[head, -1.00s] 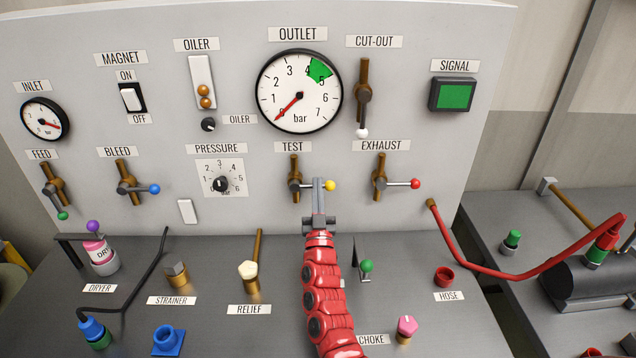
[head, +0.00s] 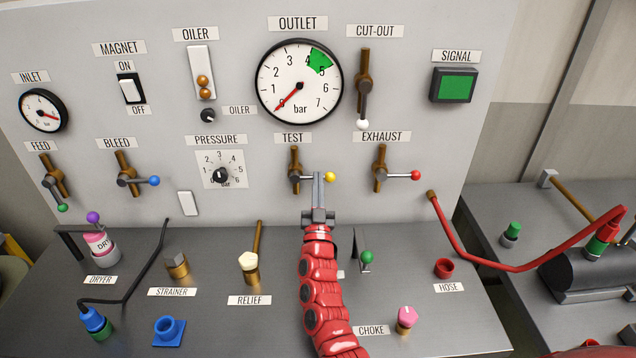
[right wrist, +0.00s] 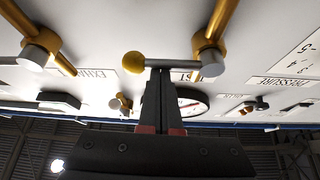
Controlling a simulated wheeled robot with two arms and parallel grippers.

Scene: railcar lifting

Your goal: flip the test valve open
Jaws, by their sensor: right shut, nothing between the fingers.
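The test valve (head: 294,171) is a brass pipe under the TEST label, with a grey lever lying level to the right and ending in a yellow knob (head: 330,176). My right gripper (head: 318,175) is shut and empty, its tips at the lever just left of the knob. The right wrist view looks upside down and shows the yellow knob (right wrist: 134,62), the test valve (right wrist: 208,52) and my fingertips (right wrist: 160,72) beneath the lever in the picture. I cannot tell whether they touch it. My left gripper is out of view.
The exhaust valve (head: 381,174) with its red knob is close on the right. The pressure dial (head: 221,173) is on the left. The outlet gauge (head: 299,85) above reads near zero.

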